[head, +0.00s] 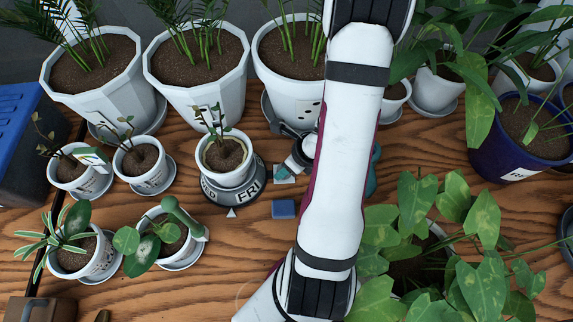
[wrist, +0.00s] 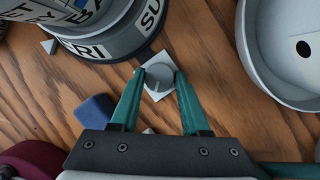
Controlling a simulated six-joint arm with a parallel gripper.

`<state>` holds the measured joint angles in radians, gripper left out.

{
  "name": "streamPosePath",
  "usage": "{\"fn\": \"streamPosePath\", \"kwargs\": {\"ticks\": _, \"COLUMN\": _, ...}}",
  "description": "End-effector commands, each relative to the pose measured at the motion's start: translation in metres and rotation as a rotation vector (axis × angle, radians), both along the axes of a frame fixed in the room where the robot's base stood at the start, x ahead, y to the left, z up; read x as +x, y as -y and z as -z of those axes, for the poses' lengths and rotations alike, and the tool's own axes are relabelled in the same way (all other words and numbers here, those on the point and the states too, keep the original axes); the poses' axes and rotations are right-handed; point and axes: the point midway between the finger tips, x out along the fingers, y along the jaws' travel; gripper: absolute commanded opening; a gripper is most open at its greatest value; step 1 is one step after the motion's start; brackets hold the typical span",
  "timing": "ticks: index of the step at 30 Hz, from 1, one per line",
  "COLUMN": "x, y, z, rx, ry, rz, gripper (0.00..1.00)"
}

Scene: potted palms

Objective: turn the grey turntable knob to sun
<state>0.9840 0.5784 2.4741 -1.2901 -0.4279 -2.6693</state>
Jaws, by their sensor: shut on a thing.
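The grey knob (wrist: 158,70) sits on a light square plate (wrist: 152,57) beside the turntable. My gripper (wrist: 161,78) is shut on the knob, a teal finger on each side. The dark turntable (head: 236,195) has white day words on its rim and carries a small potted plant (head: 226,156). In the head view FRI faces front, just right of the white triangle marker (head: 232,212). In the wrist view the turntable (wrist: 97,50) shows SUN further round to the right of FRI. In the head view my arm hides much of the gripper.
A blue block (head: 283,208) lies in front of the knob, close to my gripper in the wrist view (wrist: 96,109). Small pots stand left, large white pots behind, and a leafy plant (head: 415,250) at the right. Bare wood shows in front of the turntable.

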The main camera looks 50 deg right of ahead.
Motion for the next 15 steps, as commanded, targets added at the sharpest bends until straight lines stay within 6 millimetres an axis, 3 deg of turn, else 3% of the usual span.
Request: {"fn": "streamPosePath", "kwargs": {"ticks": 15, "x": 0.0009, "y": -0.0015, "z": 0.0003, "rx": 0.002, "ry": 0.001, "rz": 0.28, "gripper": 0.0}}
